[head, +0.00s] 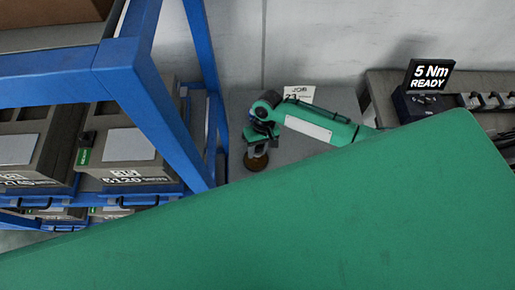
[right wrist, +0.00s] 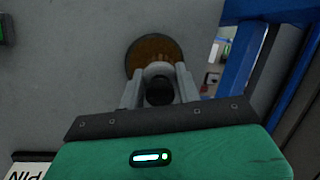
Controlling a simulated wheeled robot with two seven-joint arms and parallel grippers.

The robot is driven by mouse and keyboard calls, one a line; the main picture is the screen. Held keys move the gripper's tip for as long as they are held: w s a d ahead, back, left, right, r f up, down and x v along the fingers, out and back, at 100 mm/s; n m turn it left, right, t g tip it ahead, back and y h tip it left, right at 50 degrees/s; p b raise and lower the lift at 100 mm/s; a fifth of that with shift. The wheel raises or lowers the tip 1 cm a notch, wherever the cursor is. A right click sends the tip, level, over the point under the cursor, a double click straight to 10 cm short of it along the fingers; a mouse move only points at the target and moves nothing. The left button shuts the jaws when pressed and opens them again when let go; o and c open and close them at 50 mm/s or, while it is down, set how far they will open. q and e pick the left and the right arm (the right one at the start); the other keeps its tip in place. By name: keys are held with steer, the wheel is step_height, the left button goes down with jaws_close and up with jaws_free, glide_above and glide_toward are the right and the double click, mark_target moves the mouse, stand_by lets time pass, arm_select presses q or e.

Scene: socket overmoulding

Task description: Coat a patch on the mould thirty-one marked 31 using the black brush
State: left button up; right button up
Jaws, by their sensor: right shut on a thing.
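My right gripper (head: 258,142) is low over the grey surface between the blue rack and the wall. In the right wrist view its fingers (right wrist: 160,92) are shut on a black-ended thing (right wrist: 159,92) with a pale collar, which looks like the black brush. A round brown thing with a dark rim (right wrist: 150,48) lies beyond the fingertips, and also shows below the gripper in the head view (head: 256,163). I cannot tell whether it is a pot or part of the brush. My left gripper is not in view.
The blue rack (head: 150,95) has a slanted post close to the left of my right gripper. A job card (head: 299,94) stands behind my right arm. A "5 Nm READY" display (head: 430,76) stands on the bench at the right. My own green body hides the foreground.

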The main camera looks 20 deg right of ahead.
mark_target(258, 147)
steer(key=shift+f+b, duration=0.3)
steer(key=shift+f, duration=0.35)
stand_by(0.5)
steer(key=shift+s+f+p, duration=0.1)
steer(key=shift+p, duration=0.3)
stand_by(1.6)
step_height(258, 147, up, 7)
steer(key=p, duration=0.8)
stand_by(0.8)
